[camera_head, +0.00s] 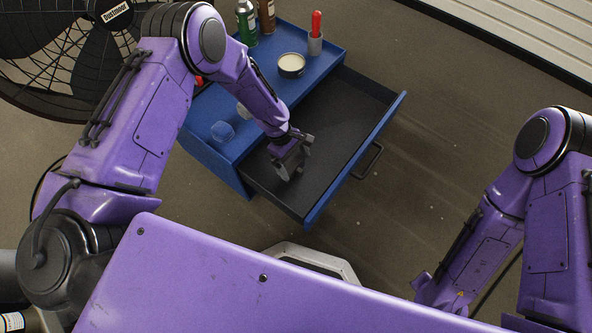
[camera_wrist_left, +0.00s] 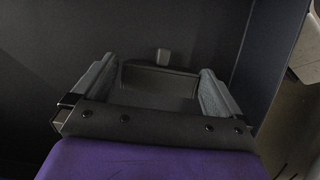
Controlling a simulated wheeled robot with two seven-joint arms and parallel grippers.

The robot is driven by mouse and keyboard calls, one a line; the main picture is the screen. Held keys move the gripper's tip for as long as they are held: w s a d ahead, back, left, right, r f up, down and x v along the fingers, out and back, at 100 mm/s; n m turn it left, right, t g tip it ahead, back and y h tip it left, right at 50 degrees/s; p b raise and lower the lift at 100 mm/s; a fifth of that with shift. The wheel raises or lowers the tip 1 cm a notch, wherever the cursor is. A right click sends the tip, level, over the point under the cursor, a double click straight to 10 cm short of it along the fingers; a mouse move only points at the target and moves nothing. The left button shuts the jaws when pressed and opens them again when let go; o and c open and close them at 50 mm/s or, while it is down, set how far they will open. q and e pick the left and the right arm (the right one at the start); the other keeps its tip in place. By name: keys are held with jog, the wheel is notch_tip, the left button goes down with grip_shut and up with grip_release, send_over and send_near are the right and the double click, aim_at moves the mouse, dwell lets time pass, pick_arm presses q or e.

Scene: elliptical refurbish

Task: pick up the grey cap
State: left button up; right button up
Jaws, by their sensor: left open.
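A small grey cap (camera_wrist_left: 162,57) lies on the dark floor of the open drawer in the left wrist view. In that view it is just beyond my left gripper (camera_wrist_left: 157,84), near the middle of the gap between the fingers. My left gripper also shows in the head view (camera_head: 291,164), reaching down into the drawer. It is open, with nothing between its fingers. I cannot clearly make out the grey cap in the head view, where the gripper and wrist cover part of the drawer. My right gripper is out of view.
The blue drawer (camera_head: 365,152) is pulled out of the blue cabinet (camera_head: 205,155). On the cabinet top are a blue lump (camera_head: 222,131), a round tin (camera_head: 291,65), a green bottle (camera_head: 246,22) and a red-handled item (camera_head: 316,25). A black fan (camera_head: 60,50) stands at the left.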

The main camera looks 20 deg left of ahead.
aim_at(296, 166)
pick_arm(q)
jog(key=b+x, duration=0.1)
jog(key=x, duration=0.3)
jog(key=shift+s+f, duration=0.1)
jog(key=shift+c, duration=0.3)
jog(key=c, duration=0.6)
